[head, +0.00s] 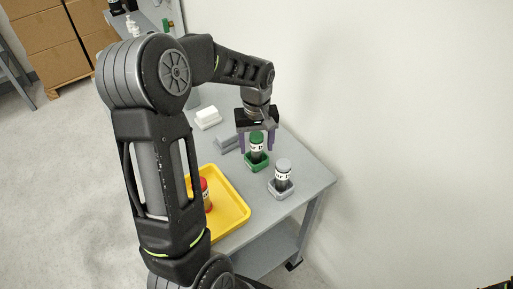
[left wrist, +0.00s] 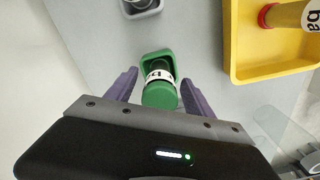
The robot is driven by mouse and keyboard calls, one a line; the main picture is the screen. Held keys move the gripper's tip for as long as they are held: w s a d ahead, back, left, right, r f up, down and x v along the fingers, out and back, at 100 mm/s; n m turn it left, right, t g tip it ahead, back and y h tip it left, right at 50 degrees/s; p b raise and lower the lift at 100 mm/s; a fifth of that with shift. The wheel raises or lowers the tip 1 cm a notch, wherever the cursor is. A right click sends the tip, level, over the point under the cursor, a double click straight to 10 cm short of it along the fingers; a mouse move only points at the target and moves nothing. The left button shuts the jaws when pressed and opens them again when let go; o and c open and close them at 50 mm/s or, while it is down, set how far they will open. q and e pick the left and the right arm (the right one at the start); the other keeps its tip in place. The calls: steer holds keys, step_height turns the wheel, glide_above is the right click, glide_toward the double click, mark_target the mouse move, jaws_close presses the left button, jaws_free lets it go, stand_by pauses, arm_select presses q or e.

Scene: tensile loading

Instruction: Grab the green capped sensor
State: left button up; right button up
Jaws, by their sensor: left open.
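The green capped sensor (head: 257,142) stands upright in a small green holder (head: 257,163) on the grey table in the head view. In the left wrist view the sensor's green cap (left wrist: 160,96) shows from above, with a white printed label, in its green holder (left wrist: 148,62). My left gripper (head: 257,147) is open, with its purple fingers pointing down on either side of the sensor. In the left wrist view the left gripper (left wrist: 160,88) has one finger on each side of the cap, with gaps between. My right gripper is not in view.
A grey-capped sensor (head: 283,172) stands in a grey holder close by. A yellow tray (head: 236,210) holds a red-capped sensor (head: 205,193), partly behind my arm. A white block (head: 208,117) and a grey block (head: 228,139) lie behind. A white wall is at the right.

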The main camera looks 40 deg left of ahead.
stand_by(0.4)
arm_select(q)
jaws_close()
stand_by(0.5)
